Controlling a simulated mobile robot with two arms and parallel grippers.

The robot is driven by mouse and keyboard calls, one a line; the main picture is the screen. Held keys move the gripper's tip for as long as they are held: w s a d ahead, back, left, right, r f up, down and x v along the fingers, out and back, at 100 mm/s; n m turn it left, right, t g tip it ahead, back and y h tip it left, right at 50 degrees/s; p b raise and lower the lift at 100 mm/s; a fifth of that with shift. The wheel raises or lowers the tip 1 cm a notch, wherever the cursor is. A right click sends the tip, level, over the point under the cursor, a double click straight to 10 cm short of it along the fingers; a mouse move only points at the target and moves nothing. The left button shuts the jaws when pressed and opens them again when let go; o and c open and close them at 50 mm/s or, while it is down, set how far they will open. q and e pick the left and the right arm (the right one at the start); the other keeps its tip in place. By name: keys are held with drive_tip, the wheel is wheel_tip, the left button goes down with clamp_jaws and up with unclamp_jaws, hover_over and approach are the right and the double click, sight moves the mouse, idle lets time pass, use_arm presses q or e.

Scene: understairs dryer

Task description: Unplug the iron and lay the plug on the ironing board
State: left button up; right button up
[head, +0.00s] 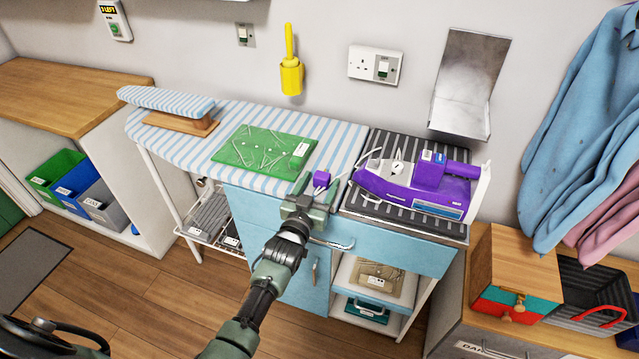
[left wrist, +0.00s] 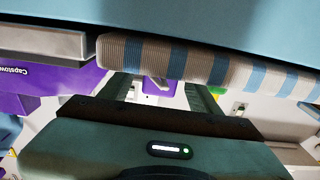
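The purple iron (head: 420,188) lies on the dark striped rest (head: 405,143) at the right end of the blue-and-white striped ironing board (head: 225,118). A white cord curves from the iron toward the purple plug (head: 322,179), at the board's front edge. My left gripper (head: 318,190) is at that edge, its fingers on either side of the plug. In the left wrist view the plug (left wrist: 158,86) shows between two spread fingers (left wrist: 160,92), with gaps visible beside it. I cannot tell whether the plug rests on the board. My right gripper is not in view.
The wall socket (head: 365,65) behind the board has no plug in it. A metal holder (head: 470,85) and blue shirts (head: 585,120) are at right.

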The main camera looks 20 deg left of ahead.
use_arm(q)
drive_tip(key=s, duration=0.7)
drive_tip(key=shift+s, duration=0.4)
drive_tip(key=shift+a, duration=0.15)
